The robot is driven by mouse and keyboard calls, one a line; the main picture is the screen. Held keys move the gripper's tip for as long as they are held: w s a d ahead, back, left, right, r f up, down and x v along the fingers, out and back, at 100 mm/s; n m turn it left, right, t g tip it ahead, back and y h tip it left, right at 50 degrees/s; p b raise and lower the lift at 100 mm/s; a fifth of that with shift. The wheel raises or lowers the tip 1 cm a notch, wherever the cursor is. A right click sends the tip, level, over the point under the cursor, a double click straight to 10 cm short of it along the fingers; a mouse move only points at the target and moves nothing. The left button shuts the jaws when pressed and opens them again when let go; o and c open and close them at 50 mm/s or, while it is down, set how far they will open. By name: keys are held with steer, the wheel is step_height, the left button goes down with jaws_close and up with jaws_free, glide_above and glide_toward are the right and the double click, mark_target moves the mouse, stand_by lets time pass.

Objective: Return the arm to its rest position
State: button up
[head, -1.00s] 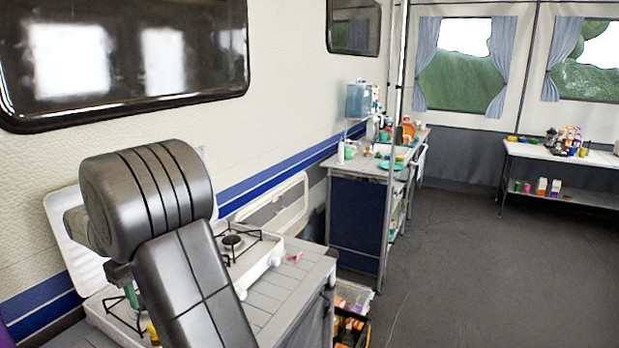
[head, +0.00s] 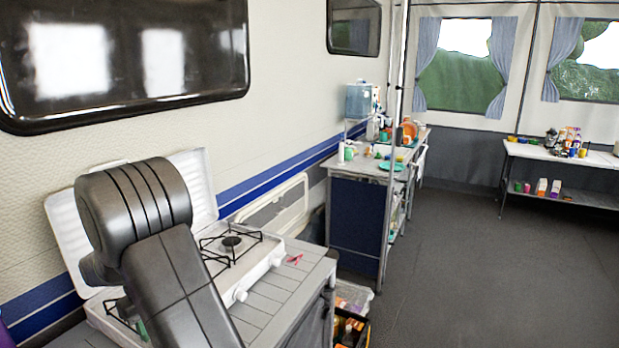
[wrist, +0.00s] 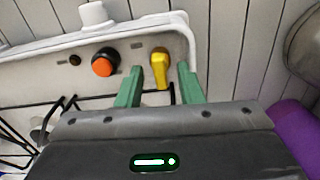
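My gripper (wrist: 158,88) shows in the wrist view with its two green fingers apart and nothing held between them. Beyond the fingertips is a yellow knob (wrist: 160,67) on the front of the white stove (wrist: 40,82). An orange-and-black knob (wrist: 104,63) sits to its left. In the head view my arm is bent over the stove (head: 262,268) and hides much of its left part. A small bit of green from my gripper (head: 141,328) shows low beside the arm; the rest is hidden.
The stove's raised white lid (head: 196,185) stands against the wall behind my arm. A small red item (head: 295,259) lies on the grey slatted counter (head: 290,290). Crates (head: 350,325) stand on the floor beside it. A cluttered cabinet (head: 357,220) is farther back. Open floor lies to the right.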

steer(key=m, duration=0.4)
steer(key=shift+r+m, duration=0.1)
steer(key=shift+m, duration=0.3)
steer(key=m, duration=0.3)
steer(key=shift+m, duration=0.4)
steer(key=m+p, duration=0.1)
steer(key=m, duration=0.3)
steer(key=shift+m, duration=0.3)
steer(key=shift+m+p, duration=0.3)
steer(key=shift+m, duration=1.6)
steer(key=shift+d, duration=0.1)
